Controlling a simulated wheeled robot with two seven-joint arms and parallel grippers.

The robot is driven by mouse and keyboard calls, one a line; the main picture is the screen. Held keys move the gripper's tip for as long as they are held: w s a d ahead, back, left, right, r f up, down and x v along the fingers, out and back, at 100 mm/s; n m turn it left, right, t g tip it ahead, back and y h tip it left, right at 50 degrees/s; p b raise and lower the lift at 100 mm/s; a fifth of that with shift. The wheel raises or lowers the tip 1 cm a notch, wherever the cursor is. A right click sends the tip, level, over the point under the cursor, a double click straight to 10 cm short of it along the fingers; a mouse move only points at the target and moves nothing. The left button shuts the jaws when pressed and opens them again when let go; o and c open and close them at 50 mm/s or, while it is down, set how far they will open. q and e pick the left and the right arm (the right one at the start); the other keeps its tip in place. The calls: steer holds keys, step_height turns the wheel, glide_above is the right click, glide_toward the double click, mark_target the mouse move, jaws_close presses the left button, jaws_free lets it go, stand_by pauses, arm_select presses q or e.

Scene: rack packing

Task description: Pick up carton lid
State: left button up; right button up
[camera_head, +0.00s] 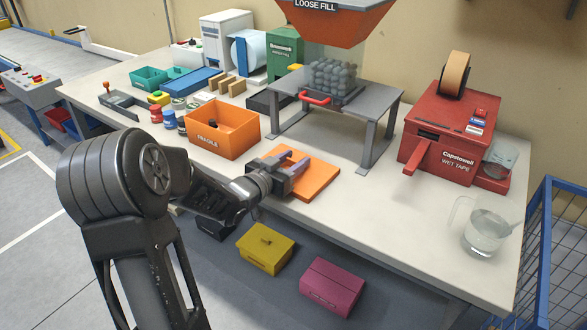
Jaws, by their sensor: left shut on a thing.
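The carton lid is a flat orange square (318,183) at the front edge of the table, right of the open orange carton marked FRAGILE (222,130). My left gripper (292,170) reaches over the lid's left part and is shut on it. The fingers hide some of the lid's left side. I cannot tell whether the lid rests on the table or is slightly above it. My right gripper is not in view.
A grey stand (345,98) with a loose fill hopper stands behind the lid. A red wet tape machine (450,135) and a glass jug (485,232) are at right. Yellow (266,250) and magenta (331,287) boxes sit below the front edge. Several small jars stand left of the carton.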

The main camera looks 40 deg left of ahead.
mark_target(293, 160)
arm_select(q)
jaws_close()
step_height(293, 160, up, 10)
steer(key=shift+r+p, duration=0.1)
steer(key=shift+p, duration=0.45)
stand_by(0.4)
